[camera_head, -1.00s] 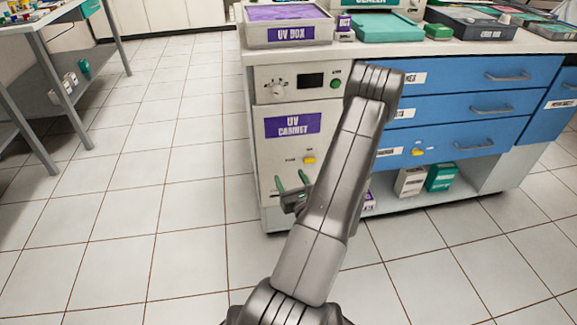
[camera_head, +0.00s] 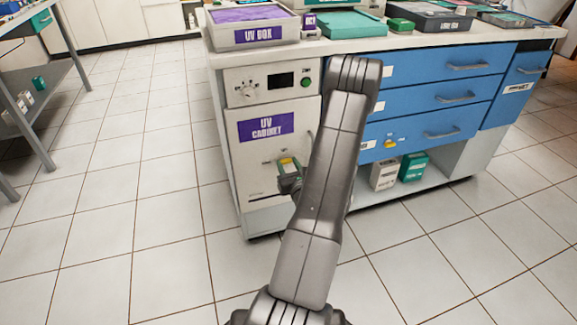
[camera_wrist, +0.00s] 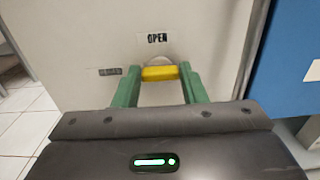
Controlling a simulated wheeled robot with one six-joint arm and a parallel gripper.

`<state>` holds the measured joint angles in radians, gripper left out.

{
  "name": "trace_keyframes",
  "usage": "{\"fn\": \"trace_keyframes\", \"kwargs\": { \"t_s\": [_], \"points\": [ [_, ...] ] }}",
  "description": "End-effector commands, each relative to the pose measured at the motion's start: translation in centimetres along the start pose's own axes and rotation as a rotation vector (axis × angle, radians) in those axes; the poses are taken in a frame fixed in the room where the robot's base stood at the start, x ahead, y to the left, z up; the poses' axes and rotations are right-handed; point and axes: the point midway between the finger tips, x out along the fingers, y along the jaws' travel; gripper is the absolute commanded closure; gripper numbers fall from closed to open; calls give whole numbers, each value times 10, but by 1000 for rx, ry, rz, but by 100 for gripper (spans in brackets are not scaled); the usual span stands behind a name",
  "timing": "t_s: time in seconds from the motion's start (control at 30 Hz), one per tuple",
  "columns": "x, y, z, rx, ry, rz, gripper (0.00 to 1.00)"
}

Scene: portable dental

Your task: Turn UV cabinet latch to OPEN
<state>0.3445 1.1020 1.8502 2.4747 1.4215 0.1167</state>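The white UV cabinet (camera_head: 260,165) stands left of the blue drawers, its door closed. Its yellow latch (camera_wrist: 160,73) lies horizontal on the door, on a pale round base. My gripper (camera_wrist: 160,80) is open, with one green finger on each side of the latch. Narrow gaps seem to show at the latch's ends; contact is unclear. In the head view the gripper (camera_head: 287,168) partly covers the latch.
The cabinet door's handle (camera_head: 311,145) runs upright beside my arm. Blue drawers (camera_head: 440,95) with grey handles stand to the right, boxes (camera_head: 413,167) on the shelf below. A UV box (camera_head: 254,28) sits on the counter. Floor at left is open.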

Motion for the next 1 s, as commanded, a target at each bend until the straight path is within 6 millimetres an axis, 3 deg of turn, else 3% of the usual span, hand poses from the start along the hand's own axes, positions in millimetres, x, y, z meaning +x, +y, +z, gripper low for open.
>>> {"fn": "trace_keyframes", "kwargs": {
  "t_s": [0.47,1.0],
  "points": [
    [0,0,0,78,0,1,85],
    [0,-2,0,537,1,0,85]
  ]
}}
